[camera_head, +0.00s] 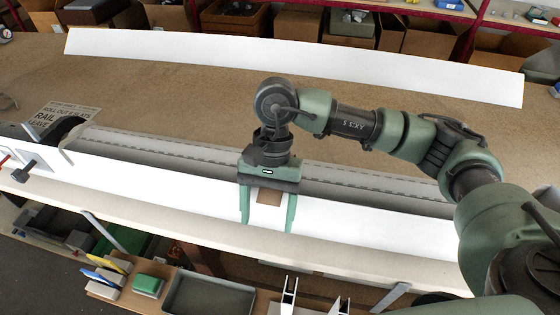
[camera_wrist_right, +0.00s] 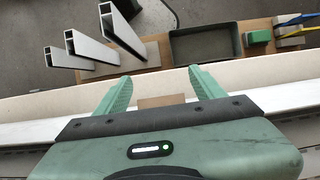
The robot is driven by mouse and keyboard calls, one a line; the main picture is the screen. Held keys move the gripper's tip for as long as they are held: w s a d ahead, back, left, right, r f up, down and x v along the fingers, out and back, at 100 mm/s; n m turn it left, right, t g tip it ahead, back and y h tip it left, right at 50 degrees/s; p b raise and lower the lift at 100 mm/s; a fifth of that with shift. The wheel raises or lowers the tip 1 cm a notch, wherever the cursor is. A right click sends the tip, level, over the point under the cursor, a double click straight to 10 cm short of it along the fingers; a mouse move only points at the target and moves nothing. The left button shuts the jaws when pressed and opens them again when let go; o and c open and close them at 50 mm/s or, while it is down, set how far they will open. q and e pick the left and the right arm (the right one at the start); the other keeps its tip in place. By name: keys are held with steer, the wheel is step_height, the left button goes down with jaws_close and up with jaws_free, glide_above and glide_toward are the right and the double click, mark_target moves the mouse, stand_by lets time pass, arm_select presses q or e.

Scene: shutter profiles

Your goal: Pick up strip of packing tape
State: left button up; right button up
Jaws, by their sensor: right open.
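A short brown strip of packing tape (camera_head: 269,196) lies on the white shutter profile (camera_head: 345,216) near the table's front edge. My right gripper (camera_head: 268,226) is open over the profile, with one finger to each side of the tape. I cannot tell whether the fingers touch the profile. In the right wrist view the tape (camera_wrist_right: 162,100) shows between the open fingers of the right gripper (camera_wrist_right: 155,80), its near part hidden by the gripper body. My left gripper is not in view.
A second white profile (camera_head: 300,58) lies along the back of the table. A sign (camera_head: 62,117) and a clamp (camera_head: 32,165) are at the left. Below the front edge are a dark tray (camera_head: 210,297), a green block (camera_head: 148,285) and metal profile pieces (camera_wrist_right: 120,30).

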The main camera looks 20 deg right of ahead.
steer(key=shift+f, duration=0.15)
steer(key=c, duration=1.4)
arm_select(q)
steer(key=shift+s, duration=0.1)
